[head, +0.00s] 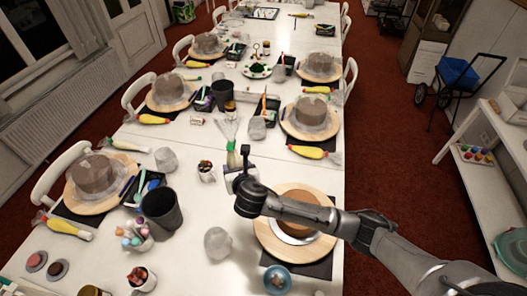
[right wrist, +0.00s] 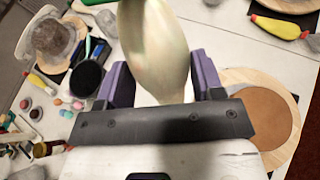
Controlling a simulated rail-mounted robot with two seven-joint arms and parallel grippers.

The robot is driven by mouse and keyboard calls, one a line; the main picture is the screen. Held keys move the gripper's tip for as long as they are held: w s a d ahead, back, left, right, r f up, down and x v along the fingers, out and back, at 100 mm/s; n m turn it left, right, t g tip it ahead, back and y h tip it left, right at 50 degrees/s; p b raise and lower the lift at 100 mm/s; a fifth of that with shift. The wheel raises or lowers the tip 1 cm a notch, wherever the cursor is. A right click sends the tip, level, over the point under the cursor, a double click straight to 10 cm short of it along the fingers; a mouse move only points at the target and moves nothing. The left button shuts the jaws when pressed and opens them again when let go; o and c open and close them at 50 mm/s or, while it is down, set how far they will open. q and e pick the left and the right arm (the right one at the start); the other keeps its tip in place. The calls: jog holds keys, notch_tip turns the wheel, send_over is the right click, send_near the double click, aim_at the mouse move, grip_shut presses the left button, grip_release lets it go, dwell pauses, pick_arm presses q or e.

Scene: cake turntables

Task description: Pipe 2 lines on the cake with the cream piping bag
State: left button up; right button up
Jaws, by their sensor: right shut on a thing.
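My right gripper (head: 238,165) is shut on the cream piping bag (head: 230,130) and holds it above the table, left of and beyond the near cake. In the right wrist view, the pale cream bag (right wrist: 155,50) stands between the two purple fingers of my gripper (right wrist: 155,85); its lower end is hidden. The near cake (head: 312,217) is plain brown and sits on a round wooden turntable (head: 264,235), partly hidden by my right arm. The cake (right wrist: 245,115) also shows at the right of the wrist view, apart from the bag. My left gripper is not in view.
Several other wrapped cakes (head: 93,173) on turntables stand along the white table. Yellow piping bags (head: 68,228), a dark cup (head: 160,208), a decoration cup (head: 206,170) and a clear lump (head: 218,243) lie around.

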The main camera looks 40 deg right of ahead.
jog(key=w+d+f+n+g+h+p, duration=0.2)
jog(key=w+d+f+g+h+p, duration=0.1)
jog(key=d+f, duration=1)
jog(key=shift+d+f+h+p, duration=0.15)
jog(key=shift+f+h+p, duration=0.5)
jog(key=shift+p, duration=0.3)
jog(key=shift+o, duration=0.2)
jog(key=c, duration=0.4)
jog(key=shift+d, duration=0.15)
